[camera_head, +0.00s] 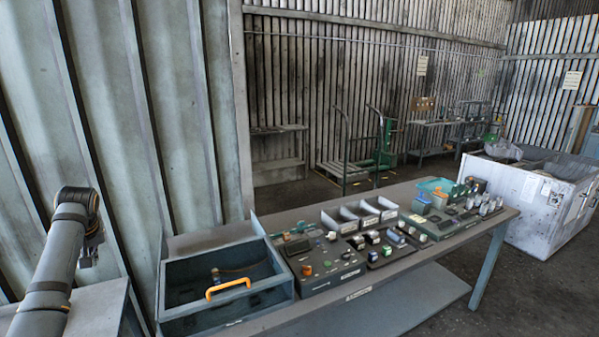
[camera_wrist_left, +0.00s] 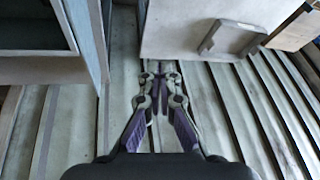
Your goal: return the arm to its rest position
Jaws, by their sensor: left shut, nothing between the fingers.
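My left arm (camera_head: 52,262) comes in from the lower left in the head view, raised beside the corrugated wall. Its gripper (camera_head: 88,258) is only partly visible there, behind the wrist. In the left wrist view my left gripper (camera_wrist_left: 159,78) has its fingers together with nothing between them. It is clear of the bench. My right arm and right gripper do not show in either view.
A workbench (camera_head: 440,255) carries a grey open bin (camera_head: 172,308) with an orange handle (camera_head: 228,289), and trays of small parts. A smaller grey surface (camera_head: 100,308) lies under the left arm. A large white crate (camera_head: 540,205) stands at the right. The corrugated wall (camera_head: 160,110) is close on the left.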

